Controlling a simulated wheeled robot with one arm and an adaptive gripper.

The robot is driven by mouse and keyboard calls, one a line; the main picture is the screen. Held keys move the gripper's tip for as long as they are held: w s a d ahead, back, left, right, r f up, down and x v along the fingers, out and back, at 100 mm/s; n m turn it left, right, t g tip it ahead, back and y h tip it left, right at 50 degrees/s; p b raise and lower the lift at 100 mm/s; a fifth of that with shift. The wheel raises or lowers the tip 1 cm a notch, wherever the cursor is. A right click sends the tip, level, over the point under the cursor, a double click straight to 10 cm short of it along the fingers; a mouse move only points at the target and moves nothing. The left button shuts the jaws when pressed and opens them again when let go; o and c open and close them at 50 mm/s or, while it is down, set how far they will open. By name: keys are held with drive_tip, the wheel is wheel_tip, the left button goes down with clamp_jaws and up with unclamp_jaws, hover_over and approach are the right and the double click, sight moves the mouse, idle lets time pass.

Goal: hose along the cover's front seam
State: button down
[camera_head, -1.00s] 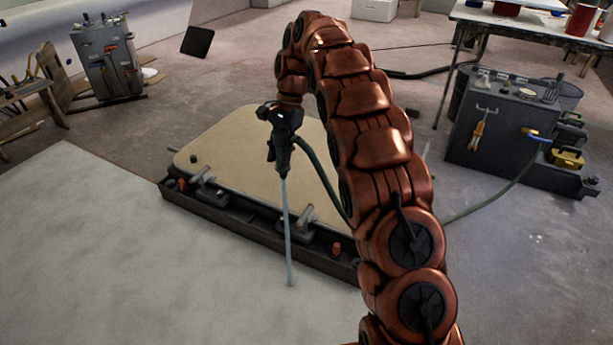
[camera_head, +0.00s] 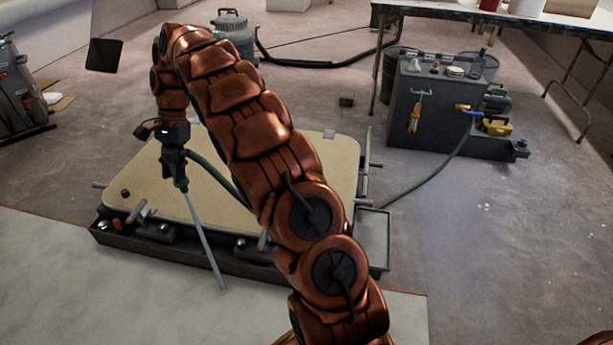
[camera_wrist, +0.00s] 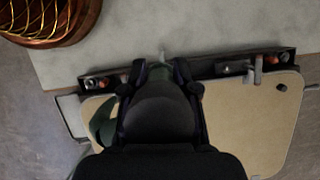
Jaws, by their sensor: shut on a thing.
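The cover (camera_head: 225,182) is a flat beige panel with rounded corners, set in a dark frame (camera_head: 195,256) with clamps along its front edge. My gripper (camera_head: 173,148) is above the left part of the cover and shut on a dark hose nozzle (camera_head: 178,172). A green hose (camera_head: 215,172) runs from the nozzle behind my arm. A pale stream of water (camera_head: 207,243) goes down from the nozzle across the front edge. In the wrist view, my gripper (camera_wrist: 160,72) grips the dark green nozzle body (camera_wrist: 160,105), with the cover (camera_wrist: 255,120) below. My arm hides part of the cover.
A dark cabinet (camera_head: 430,105) with a hose connection stands at the back right, near a work table (camera_head: 500,22). A grey canister (camera_head: 232,35) stands behind my arm. A pale floor mat (camera_head: 90,290) lies in front of the frame.

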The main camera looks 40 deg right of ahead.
drive_tip(key=s+d+f+m+t+h+p, duration=0.1)
drive_tip(key=d+f+m+t, duration=0.1)
drive_tip(key=d+f+m, duration=0.55)
drive_tip(key=s+d+f+m+t+p, duration=0.15)
drive_tip(key=d+m, duration=0.25)
drive_tip(key=d, duration=0.6)
drive_tip(key=s+d+f+m+t+h, duration=0.1)
drive_tip(key=d+f+m+t, duration=0.2)
drive_tip(key=d+f+m, duration=0.4)
drive_tip(key=s+d+f+m+h+b, duration=0.1)
drive_tip(key=s+d+f+m+b, duration=0.2)
drive_tip(key=s+d, duration=0.6)
wheel_tip(320, 180, down, 3)
drive_tip(key=shift+s+d+r+m+h+b, duration=0.2)
drive_tip(key=shift+d+m+h+b, duration=0.2)
drive_tip(key=shift+d+m, duration=0.6)
drive_tip(key=shift+d, duration=0.15)
